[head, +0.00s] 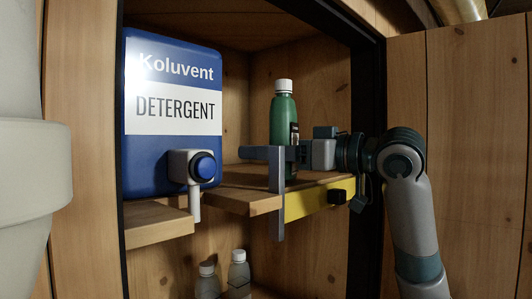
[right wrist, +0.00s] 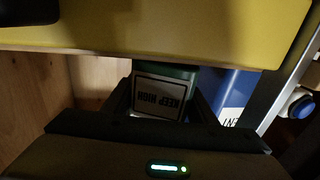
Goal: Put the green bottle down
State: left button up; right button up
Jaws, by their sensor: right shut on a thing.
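The green bottle (head: 284,112) has a white cap and stands upright above the right part of the shelf in the head view. My right gripper (head: 284,154) reaches in from the right and is shut on its lower body. In the right wrist view the bottle (right wrist: 164,92) sits between the dark fingers, its label reading "KEEP HIGH" upside down. The bottle's base is largely hidden by grey parts in the head view, so I cannot tell whether it touches the shelf (head: 240,200). My left gripper is not in view.
A large blue detergent container (head: 150,160) with a tap (head: 203,167) stands left of the bottle. A grey upright bar (head: 278,215) crosses the shelf front. A yellow strip (head: 308,203) lies along the front edge at right. Two capped bottles (head: 239,272) (head: 207,280) stand below.

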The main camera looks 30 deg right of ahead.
jog(key=shift+f, duration=0.2)
jog(key=shift+f, duration=0.1)
jog(key=o, duration=1.5)
jog(key=shift+o, duration=0.2)
